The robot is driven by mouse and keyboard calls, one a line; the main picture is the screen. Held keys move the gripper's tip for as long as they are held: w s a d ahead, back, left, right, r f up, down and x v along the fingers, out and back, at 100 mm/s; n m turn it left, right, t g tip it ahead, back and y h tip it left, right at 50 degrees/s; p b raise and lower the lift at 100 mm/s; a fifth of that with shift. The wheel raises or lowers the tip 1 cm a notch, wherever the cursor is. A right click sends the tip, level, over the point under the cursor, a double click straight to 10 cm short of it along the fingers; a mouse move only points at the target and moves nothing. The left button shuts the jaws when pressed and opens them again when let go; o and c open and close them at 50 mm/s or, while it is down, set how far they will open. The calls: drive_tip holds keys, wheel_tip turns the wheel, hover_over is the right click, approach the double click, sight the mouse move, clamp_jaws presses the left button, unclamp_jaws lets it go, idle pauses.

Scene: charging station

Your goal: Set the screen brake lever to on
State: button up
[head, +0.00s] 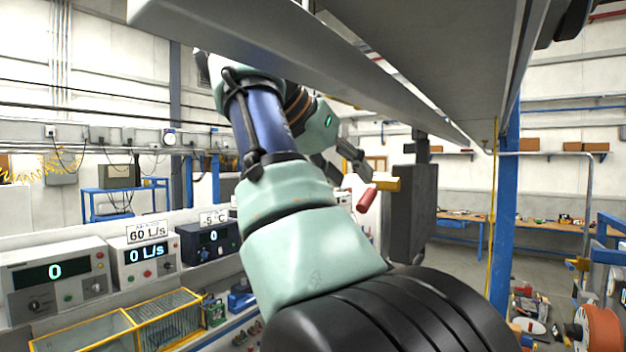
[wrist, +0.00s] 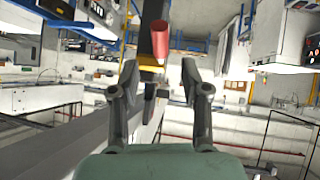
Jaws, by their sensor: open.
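The screen brake lever has a red handle (head: 366,200) on a yellow bracket (head: 386,184), fixed to a dark grey upright box (head: 409,212). In the wrist view the red handle (wrist: 160,42) shows just beyond my fingertips, roughly centred between them, with the yellow bracket (wrist: 151,68) beside it. My gripper (wrist: 158,78) is open and empty, one finger on each side of the handle's line. In the head view my gripper (head: 345,165) is left of and slightly above the handle, partly hidden by my arm. I cannot tell whether a finger touches the lever.
A grey overhead beam (head: 300,55) runs above my arm. Control boxes with displays (head: 149,262) and a yellow-framed cage (head: 170,318) stand at the lower left. A blue post (head: 506,200) stands to the right. Workbenches (head: 465,222) line the back.

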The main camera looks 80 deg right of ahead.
sight(367, 200)
drive_tip(key=shift+c, duration=0.3)
